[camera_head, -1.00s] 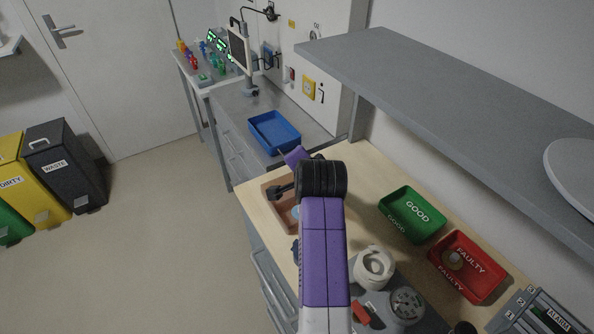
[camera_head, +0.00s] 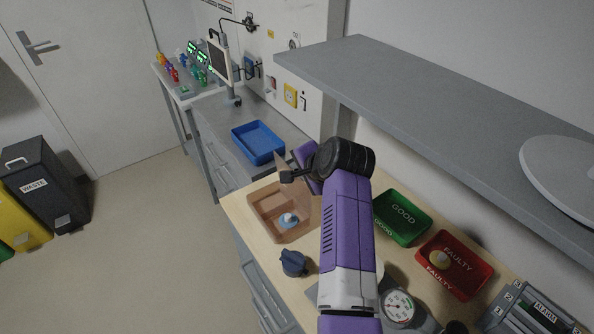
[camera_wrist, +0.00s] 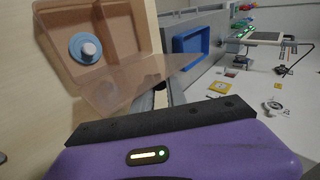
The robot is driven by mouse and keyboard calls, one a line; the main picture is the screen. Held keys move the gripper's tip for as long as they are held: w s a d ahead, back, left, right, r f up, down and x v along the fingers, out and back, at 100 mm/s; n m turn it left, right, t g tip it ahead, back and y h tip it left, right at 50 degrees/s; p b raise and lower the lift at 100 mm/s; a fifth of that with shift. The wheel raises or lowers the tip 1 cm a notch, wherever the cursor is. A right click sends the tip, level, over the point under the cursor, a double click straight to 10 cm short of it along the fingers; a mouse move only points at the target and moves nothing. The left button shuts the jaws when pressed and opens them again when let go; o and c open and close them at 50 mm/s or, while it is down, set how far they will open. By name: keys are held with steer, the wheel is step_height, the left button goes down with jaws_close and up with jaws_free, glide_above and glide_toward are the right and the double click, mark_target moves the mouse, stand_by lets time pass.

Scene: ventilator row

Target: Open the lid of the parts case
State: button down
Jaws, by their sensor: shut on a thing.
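The parts case (camera_head: 263,226) is a brown box on the wooden worktop, and a white and blue round part (camera_head: 288,219) lies inside it. Its translucent lid (camera_head: 294,184) is raised and tilted up at the case's far right side. In the wrist view the case (camera_wrist: 118,27), the round part (camera_wrist: 86,48) and the lid (camera_wrist: 140,84) show clearly. My gripper (camera_head: 289,174) is at the raised lid's upper edge and shut on it. In the wrist view the fingers (camera_wrist: 160,92) are partly hidden behind the lid.
A blue tray (camera_head: 258,143) stands beyond the case. A green GOOD bin (camera_head: 402,217) and a red FAULTY bin (camera_head: 455,265) are to the right, under a grey shelf (camera_head: 440,95). A dark blue knob-like part (camera_head: 294,263) lies in front of the case.

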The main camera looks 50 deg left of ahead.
steer(key=c, duration=1.4)
jaws_free()
steer(key=shift+o, duration=0.2)
steer(key=shift+d, duration=0.1)
steer(key=v, duration=0.7)
steer(key=shift+d+r+b, duration=0.2)
steer(key=shift+d+b, duration=0.05)
steer(key=shift+b, duration=0.05)
steer(key=shift+s, duration=0.1)
steer(key=shift+d, duration=0.1)
